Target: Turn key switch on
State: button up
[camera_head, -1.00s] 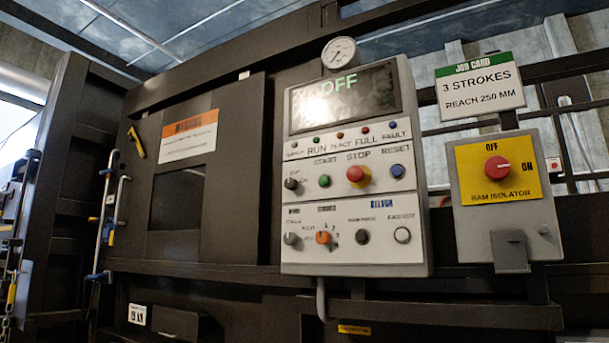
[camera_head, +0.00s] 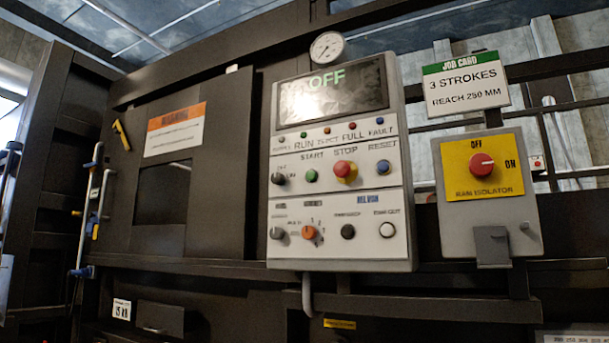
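The key switch (camera_head: 277,178) is a small dark knob at the left of the button row on the grey control panel (camera_head: 340,262), with a small OFF/ON-type label beside it that is blurred. The panel's display (camera_head: 333,96) reads OFF in green. The small lamps under the display look unlit or dim. In the same row as the key switch are a green START button (camera_head: 311,175), a red STOP button (camera_head: 345,170) on yellow, and a blue RESET button (camera_head: 383,167). My gripper is not in view.
A ram isolator box (camera_head: 455,242) with a red knob (camera_head: 482,165) stands right of the panel, below a job card (camera_head: 466,86). A round gauge (camera_head: 327,46) sits above the panel. A dark door with a warning label (camera_head: 175,130) is at left. A conduit hangs below the panel.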

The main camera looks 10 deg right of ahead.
aim_at(277, 178)
jog(key=k, duration=1.3)
jog(key=u, duration=0.6)
jog(key=i, duration=0.7)
jog(key=u, duration=0.7)
jog(key=i, duration=0.75)
jog(key=z, duration=0.6)
jog(key=i, duration=0.85)
jog(key=z, duration=0.7)
